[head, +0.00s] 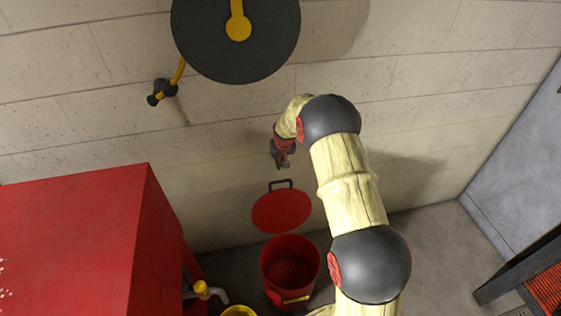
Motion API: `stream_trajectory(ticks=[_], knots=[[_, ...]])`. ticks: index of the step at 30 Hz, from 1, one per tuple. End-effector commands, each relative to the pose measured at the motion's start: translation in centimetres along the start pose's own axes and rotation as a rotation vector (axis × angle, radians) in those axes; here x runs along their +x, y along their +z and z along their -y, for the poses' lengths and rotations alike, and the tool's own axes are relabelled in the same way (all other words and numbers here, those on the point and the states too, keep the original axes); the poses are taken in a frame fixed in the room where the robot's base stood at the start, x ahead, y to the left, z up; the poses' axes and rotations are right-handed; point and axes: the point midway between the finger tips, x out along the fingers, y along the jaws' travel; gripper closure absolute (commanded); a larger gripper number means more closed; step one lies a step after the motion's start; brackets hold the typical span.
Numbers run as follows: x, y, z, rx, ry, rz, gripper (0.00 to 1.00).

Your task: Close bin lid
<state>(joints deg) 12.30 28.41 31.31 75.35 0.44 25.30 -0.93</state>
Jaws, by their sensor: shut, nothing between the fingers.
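A red bin (289,266) stands on the floor near the wall, right of the red cabinet, and its inside shows dark red and appears empty. Its round red lid (281,211) is raised at the back, toward the wall, with a dark handle (280,184) at its upper edge. A yellow piece (297,299) sits at the bin's front. My gripper (281,164) is shut and empty, just above the lid's handle in the picture. I cannot tell if it touches the handle. My arm comes up from the lower right and covers the area right of the bin.
A large red cabinet (75,240) fills the lower left, with a yellow-handled tap (205,292) at its side. A yellow container (240,311) shows at the bottom edge. A black reel (236,35) hangs on the block wall. A dark-framed stand (520,265) is at right.

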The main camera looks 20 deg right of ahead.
Motion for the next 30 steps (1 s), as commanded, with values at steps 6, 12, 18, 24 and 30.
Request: stream_trajectory(ticks=[6,12,18,24,30], knots=[[2.4,0.4,0.0,0.000,0.000,-0.001,1.00],[1.6,2.5,0.0,0.000,0.000,-0.001,1.00],[1.1,3.7,0.0,0.000,0.000,0.000,1.00],[1.0,3.8,0.0,0.000,0.000,0.000,1.00],[1.0,3.7,0.0,0.000,0.000,0.000,1.00]])
